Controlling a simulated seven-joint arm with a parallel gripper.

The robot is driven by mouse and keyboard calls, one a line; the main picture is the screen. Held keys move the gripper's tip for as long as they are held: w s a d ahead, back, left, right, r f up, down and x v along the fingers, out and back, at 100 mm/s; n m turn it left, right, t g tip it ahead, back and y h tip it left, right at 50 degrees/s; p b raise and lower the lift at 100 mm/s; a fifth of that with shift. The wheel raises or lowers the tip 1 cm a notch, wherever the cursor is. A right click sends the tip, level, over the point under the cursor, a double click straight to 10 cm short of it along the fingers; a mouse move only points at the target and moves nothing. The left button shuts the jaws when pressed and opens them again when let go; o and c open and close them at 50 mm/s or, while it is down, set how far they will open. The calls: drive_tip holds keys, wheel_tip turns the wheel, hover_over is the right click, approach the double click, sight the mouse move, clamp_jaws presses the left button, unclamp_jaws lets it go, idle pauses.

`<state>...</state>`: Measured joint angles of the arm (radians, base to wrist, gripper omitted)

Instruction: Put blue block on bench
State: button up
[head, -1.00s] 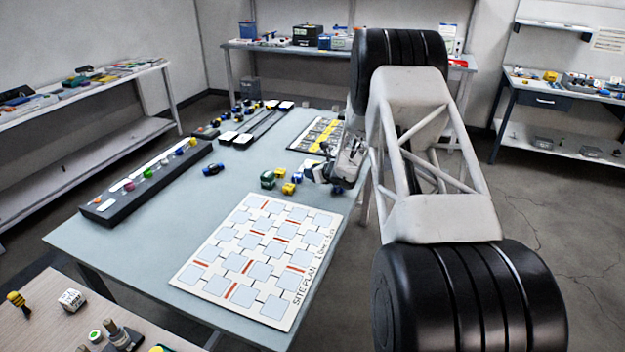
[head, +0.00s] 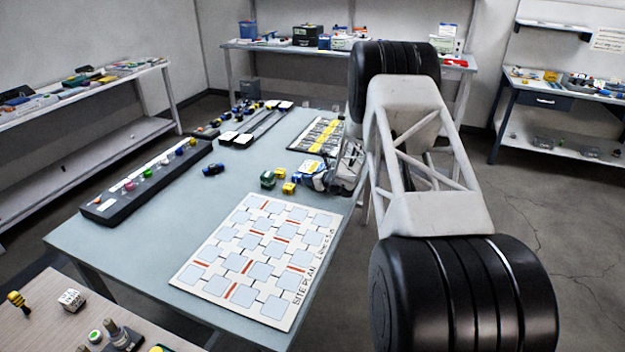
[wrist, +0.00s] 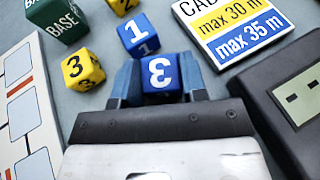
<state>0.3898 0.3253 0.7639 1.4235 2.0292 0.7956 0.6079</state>
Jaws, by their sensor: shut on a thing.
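In the head view my gripper (head: 340,178) is at the right edge of the blue-grey table (head: 185,210), partly behind my arm. The held block cannot be made out there.
A yellow block (wrist: 82,69) marked 3, another yellow block (wrist: 122,3) and a green BASE block (wrist: 57,20) are near. A cable card (wrist: 235,25) and a dark device (wrist: 290,90) lie right. A site plan board (head: 255,255) lies in front; side benches stand around.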

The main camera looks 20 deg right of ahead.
drive_tip(key=shift+f, duration=0.2)
drive_tip(key=o, duration=1.1)
drive_tip(key=shift+c, duration=0.2)
drive_tip(key=shift+r, duration=0.2)
drive_tip(key=shift+v, duration=6)
drive_tip(key=shift+d, duration=0.1)
